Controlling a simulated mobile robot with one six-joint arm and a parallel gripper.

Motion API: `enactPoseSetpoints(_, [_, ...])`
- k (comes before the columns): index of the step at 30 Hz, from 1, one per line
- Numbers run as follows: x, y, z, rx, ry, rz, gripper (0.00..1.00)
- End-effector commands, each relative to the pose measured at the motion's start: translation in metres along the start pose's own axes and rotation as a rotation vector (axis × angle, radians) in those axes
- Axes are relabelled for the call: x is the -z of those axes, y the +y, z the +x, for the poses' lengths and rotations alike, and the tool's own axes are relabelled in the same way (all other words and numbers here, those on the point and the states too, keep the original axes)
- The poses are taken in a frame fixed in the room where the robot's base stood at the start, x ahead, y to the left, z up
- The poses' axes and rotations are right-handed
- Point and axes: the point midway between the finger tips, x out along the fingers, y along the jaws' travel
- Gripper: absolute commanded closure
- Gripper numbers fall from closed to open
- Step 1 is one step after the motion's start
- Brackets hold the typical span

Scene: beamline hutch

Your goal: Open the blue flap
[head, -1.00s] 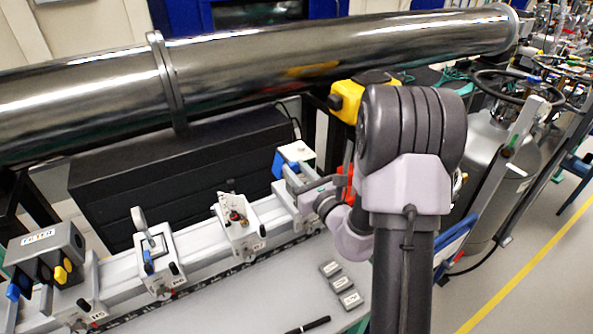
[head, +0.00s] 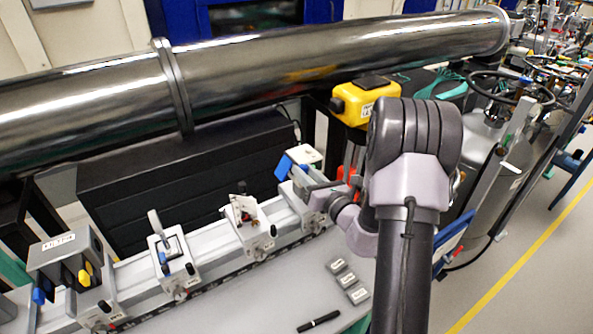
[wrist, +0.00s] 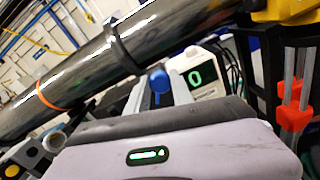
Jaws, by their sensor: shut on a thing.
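The blue flap (head: 284,167) stands tilted at the near left side of a small white box (head: 305,154) at the far end of the bench rail. In the wrist view a blue rounded piece on a short stem (wrist: 160,82), which looks like part of the flap, stands between pale grey fingers. My gripper (head: 299,183) is at the flap, beside the white box, and appears shut on it. My wrist partly hides the contact. The white box shows a green "0" on its display (wrist: 195,76).
A long steel pipe (head: 330,55) runs above and behind the bench. Several carriages, including a white one (head: 247,222), line the rail. Small grey blocks (head: 347,281) and a black pen (head: 320,321) lie on the bench. A yellow box (head: 364,101) stands behind my arm.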

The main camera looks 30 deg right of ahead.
Motion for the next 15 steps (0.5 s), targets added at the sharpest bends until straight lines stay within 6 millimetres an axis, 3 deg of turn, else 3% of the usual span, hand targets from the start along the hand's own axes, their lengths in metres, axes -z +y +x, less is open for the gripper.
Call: enactPoseSetpoints(15, [-0.0050, -0.0018, 0.0006, -0.003, 0.001, 0.482, 1.00])
